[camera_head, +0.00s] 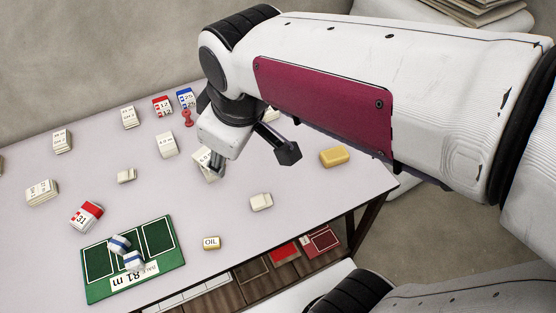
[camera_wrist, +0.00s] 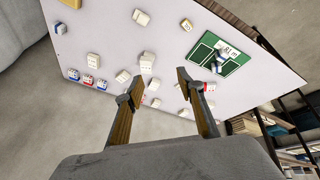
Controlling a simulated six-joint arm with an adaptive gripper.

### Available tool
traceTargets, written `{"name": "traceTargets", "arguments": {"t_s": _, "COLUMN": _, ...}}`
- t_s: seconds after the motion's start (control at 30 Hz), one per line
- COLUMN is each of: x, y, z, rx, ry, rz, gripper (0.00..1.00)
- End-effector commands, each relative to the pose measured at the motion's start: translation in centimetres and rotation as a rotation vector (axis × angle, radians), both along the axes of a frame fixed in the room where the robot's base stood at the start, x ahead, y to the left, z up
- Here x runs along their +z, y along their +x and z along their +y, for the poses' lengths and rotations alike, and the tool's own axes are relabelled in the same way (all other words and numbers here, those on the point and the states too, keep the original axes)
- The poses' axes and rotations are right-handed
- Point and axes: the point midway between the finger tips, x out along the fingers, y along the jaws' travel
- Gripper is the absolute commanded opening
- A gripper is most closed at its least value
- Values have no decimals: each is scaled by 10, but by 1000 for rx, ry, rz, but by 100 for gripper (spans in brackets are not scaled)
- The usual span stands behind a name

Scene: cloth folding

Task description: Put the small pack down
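My gripper (camera_head: 252,158) is over the table's back right part in the head view. In the wrist view its two fingers (camera_wrist: 160,78) are spread wide with nothing held between them. A white labelled pack (camera_head: 207,160) lies below it, partly hidden by the gripper; it shows beyond the fingers in the wrist view (camera_wrist: 147,62). Two small blue-and-white striped packs (camera_head: 118,244) (camera_head: 132,260) rest close together on the green mat (camera_head: 97,262). I cannot tell from the frames which pack the task calls small.
Several white packs lie about the grey-white table (camera_head: 300,215). A red-and-white pack (camera_head: 86,216), an OIL pack (camera_head: 211,243) and a yellow block (camera_head: 333,156) lie apart. Red and blue packs and a red stamp (camera_head: 187,118) stand at the back. The front right is mostly clear.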

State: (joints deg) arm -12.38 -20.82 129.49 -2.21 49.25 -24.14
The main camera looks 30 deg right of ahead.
Motion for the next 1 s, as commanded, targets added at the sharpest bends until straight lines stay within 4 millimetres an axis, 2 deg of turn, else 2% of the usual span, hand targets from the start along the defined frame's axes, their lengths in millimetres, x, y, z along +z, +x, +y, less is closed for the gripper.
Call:
{"name": "traceTargets", "arguments": {"t_s": 0.2, "x": 4, "y": -35, "z": -28, "rx": -214, "ry": 76, "rz": -32, "gripper": 38}}
{"name": "traceTargets", "arguments": {"t_s": 0.5, "x": -1, "y": -79, "z": -54, "rx": -488, "ry": 180, "rz": -70, "gripper": 38}}
{"name": "traceTargets", "arguments": {"t_s": 0.7, "x": -5, "y": -95, "z": -62, "rx": -589, "ry": 220, "rz": -86, "gripper": 38}}
{"name": "traceTargets", "arguments": {"t_s": 1.0, "x": -7, "y": -98, "z": -63, "rx": -610, "ry": 229, "rz": -87, "gripper": 38}}
